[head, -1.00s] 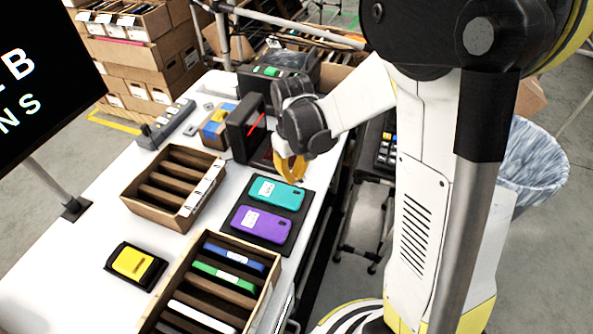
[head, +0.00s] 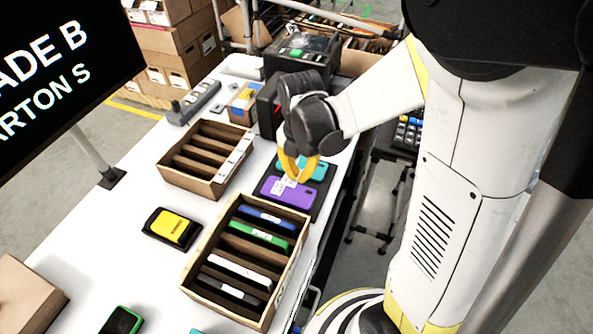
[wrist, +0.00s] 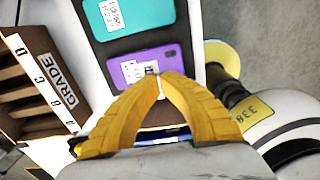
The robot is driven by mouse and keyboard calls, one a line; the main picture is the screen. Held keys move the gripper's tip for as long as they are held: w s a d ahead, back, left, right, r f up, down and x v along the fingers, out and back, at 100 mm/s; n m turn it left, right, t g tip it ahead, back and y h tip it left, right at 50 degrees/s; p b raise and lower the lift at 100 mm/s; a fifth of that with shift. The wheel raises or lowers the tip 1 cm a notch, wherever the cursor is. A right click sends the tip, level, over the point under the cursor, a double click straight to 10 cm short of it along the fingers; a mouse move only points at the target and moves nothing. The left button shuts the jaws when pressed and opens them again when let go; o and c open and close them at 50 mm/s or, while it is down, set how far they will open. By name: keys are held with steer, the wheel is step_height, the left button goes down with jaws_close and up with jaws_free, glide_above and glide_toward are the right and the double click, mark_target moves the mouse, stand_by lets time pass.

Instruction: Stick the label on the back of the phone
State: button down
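The purple phone (head: 300,194) lies back up on a dark mat (head: 319,211), with a printed white label near its left end; it also shows in the wrist view (wrist: 171,57). The teal phone (head: 317,172) lies beyond it and bears its own label (wrist: 111,15). My gripper (head: 292,181) is over the purple phone's left part, yellow fingers pointing down and tips together. A small white label (wrist: 152,68) shows at the fingertips (wrist: 158,77), beside the printed one, and appears pinched there. Whether it touches the phone is unclear.
A slotted carton (head: 193,278) with several phones stands in front, and an empty slotted carton (head: 172,175) is at the left. A yellow-topped device (head: 172,228) lies between. A dark box-shaped device (head: 269,106) stands behind my gripper.

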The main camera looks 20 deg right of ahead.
mark_target(298, 195)
steer(key=shift+f, duration=0.25)
steer(key=shift+f+b, duration=2.55)
steer(key=shift+f, duration=0.55)
steer(key=shift+f, duration=0.25)
steer(key=c, duration=2.1)
jaws_free()
steer(key=shift+c, duration=0.2)
steer(key=o, duration=0.6)
